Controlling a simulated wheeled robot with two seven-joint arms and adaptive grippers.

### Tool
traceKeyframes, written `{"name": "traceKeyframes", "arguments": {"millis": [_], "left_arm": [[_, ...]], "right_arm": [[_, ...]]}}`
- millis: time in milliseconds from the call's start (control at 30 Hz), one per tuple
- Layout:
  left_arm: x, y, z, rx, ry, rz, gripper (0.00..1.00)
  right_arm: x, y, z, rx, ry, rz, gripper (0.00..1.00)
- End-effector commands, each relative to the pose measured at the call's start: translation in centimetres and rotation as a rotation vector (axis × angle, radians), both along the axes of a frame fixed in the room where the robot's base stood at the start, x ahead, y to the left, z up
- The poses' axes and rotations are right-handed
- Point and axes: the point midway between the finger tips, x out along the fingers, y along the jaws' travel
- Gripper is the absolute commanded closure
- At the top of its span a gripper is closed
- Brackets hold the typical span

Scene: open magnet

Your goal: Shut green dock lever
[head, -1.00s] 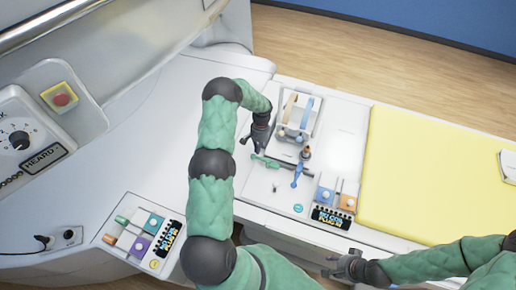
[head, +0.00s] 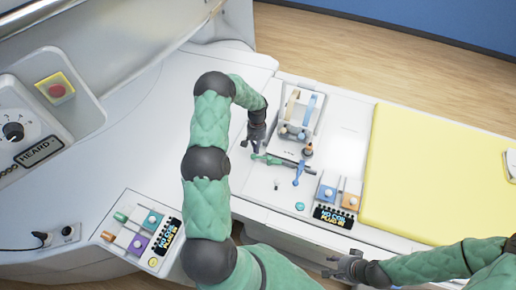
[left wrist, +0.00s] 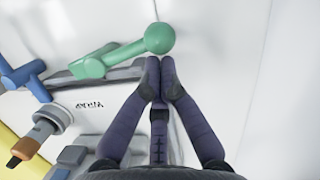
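The green dock lever (head: 268,158) lies across the dock panel in the head view. In the left wrist view the green lever (left wrist: 120,55) ends in a round knob at the upper middle. My left gripper (head: 252,146) is just behind the lever's left end. In the left wrist view its two fingertips (left wrist: 160,82) are together just below the knob, with nothing between them; I cannot tell whether they touch the knob. My right gripper (head: 345,268) hangs at the lower right, away from the panel; its fingers are too small to judge.
A blue lever (head: 299,173) and an orange-tipped knob (head: 307,150) are right of the green lever. A tray with two handles (head: 299,113) stands behind. A yellow pad (head: 430,180) lies right. A control box (head: 140,233) sits lower left.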

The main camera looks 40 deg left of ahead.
Motion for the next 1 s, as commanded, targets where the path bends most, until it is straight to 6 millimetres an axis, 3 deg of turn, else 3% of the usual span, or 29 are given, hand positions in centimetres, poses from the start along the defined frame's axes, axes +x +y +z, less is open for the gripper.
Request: {"name": "traceKeyframes", "arguments": {"millis": [400, 1000], "left_arm": [[-2.7, -0.7, -0.2, 0.000, 0.001, 0.395, 1.00], [-5.5, -3.5, -0.1, 0.000, 0.001, 0.958, 1.00]], "right_arm": [[0.0, 0.0, -2.6, 0.000, 0.000, 0.000, 0.60], [0.0, 0.0, -4.4, 0.000, 0.000, 0.000, 0.60]]}}
